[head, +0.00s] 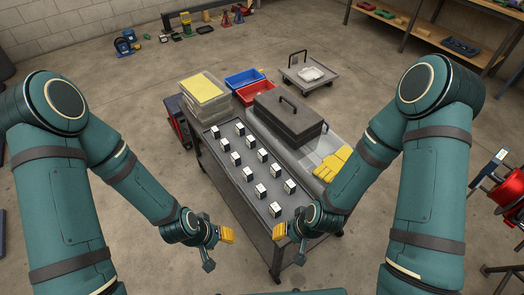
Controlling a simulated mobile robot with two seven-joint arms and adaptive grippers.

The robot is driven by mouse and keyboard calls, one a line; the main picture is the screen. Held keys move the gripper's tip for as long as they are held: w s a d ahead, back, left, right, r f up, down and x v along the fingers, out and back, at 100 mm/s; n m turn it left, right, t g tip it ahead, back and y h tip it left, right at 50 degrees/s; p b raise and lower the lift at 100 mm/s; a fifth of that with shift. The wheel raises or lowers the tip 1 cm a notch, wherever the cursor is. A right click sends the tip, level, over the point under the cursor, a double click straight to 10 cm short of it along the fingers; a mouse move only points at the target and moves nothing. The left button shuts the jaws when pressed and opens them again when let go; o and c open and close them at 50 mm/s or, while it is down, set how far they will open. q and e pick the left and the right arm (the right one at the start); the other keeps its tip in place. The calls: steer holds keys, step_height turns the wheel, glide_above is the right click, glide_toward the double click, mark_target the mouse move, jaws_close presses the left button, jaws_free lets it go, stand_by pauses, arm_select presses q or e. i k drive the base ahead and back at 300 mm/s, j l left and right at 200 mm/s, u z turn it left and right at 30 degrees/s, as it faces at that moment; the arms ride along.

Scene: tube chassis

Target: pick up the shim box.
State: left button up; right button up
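Several small white-and-black boxes stand in rows on the grey top of the cart (226,180). A near one (277,210) and a right one (290,186) are among them. Their labels are too small to read, so I cannot tell which is the shim box. My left gripper (227,234) is at the cart's near left side, its yellow tips pointing right. My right gripper (280,231) is by the cart's near end, its yellow tips pointing left, close to the nearest box. Neither visibly holds a box. I cannot tell whether either is open or shut.
A dark case with a handle (287,116) sits on a clear bin at the cart's right, with yellow gloves (332,164) nearby. Behind are a yellow-lidded bin (201,88), a red bin (255,92) and a blue bin (243,79). A red reel (512,188) stands far right.

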mark_target(263, 155)
steer(key=i+j+z, duration=0.1)
steer(key=j+z, duration=0.15)
steer(key=z, duration=0.2)
steer(key=i+j+z, duration=0.1)
steer(key=j+z, duration=0.15)
steer(key=z, duration=0.2)
steer(key=j+z, duration=0.25)
steer(key=z, duration=0.2)
steer(key=j+z, duration=0.55)
steer(key=z, duration=0.3)
